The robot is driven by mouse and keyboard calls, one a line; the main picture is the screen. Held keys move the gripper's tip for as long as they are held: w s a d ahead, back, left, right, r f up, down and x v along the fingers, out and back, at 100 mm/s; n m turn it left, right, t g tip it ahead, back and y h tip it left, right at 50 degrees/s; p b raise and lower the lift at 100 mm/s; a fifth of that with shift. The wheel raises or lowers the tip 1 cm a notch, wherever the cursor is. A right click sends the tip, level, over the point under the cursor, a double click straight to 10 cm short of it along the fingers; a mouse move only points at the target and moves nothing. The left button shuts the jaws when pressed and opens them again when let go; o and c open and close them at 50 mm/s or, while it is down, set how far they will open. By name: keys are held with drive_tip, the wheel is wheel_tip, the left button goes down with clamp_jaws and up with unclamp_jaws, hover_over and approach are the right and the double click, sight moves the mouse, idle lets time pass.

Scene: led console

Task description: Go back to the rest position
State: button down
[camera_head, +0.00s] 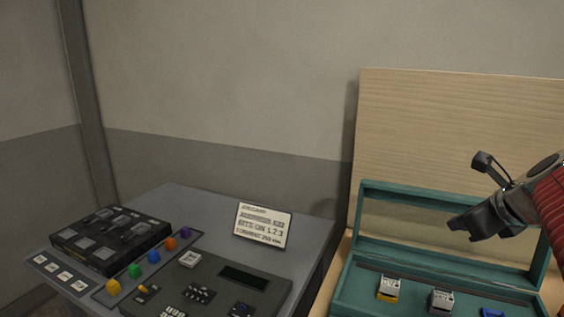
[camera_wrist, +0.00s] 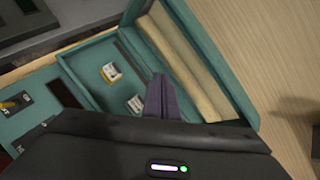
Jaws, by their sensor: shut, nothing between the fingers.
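My gripper (camera_head: 463,226) is at the right in the head view, held in the air above the teal case. In the wrist view its dark fingers (camera_wrist: 160,88) are together with nothing between them. The teal case (camera_head: 449,255) stands open on the wooden surface, its lid frame raised at the back. Inside it are a yellow-and-white block (camera_head: 388,289), a grey-and-white block (camera_head: 441,300) and a blue piece (camera_head: 492,313). The two pale blocks also show in the wrist view, the yellow one (camera_wrist: 110,73) and the grey one (camera_wrist: 135,104).
The grey console (camera_head: 200,205) at the left carries a row of colored knobs (camera_head: 153,256), a keypad panel with a dark display (camera_head: 244,278), a black switch box (camera_head: 110,238) and a sign card (camera_head: 263,226). A wooden board (camera_head: 455,125) rises behind the case. The air above the console is clear.

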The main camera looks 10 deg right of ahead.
drive_tip(key=s+a+f+n+g+y, duration=0.15)
drive_tip(key=a+f+n, duration=0.25)
drive_tip(key=a+n, duration=0.45)
drive_tip(key=s+a+f+n+g+y, duration=0.15)
drive_tip(key=a+f+n, duration=0.3)
drive_tip(key=a, duration=0.65)
drive_tip(key=s+a+f+n, duration=0.3)
drive_tip(key=s+a+n, duration=0.2)
drive_tip(key=n, duration=0.5)
drive_tip(key=s+a+f+n+h, duration=0.1)
drive_tip(key=s+a+f+n, duration=0.2)
drive_tip(key=n, duration=0.6)
drive_tip(key=shift+s+a+f+n+g, duration=0.4)
drive_tip(key=shift+s+a, duration=0.6)
drive_tip(key=shift+s, duration=0.25)
drive_tip(key=shift+d, duration=0.1)
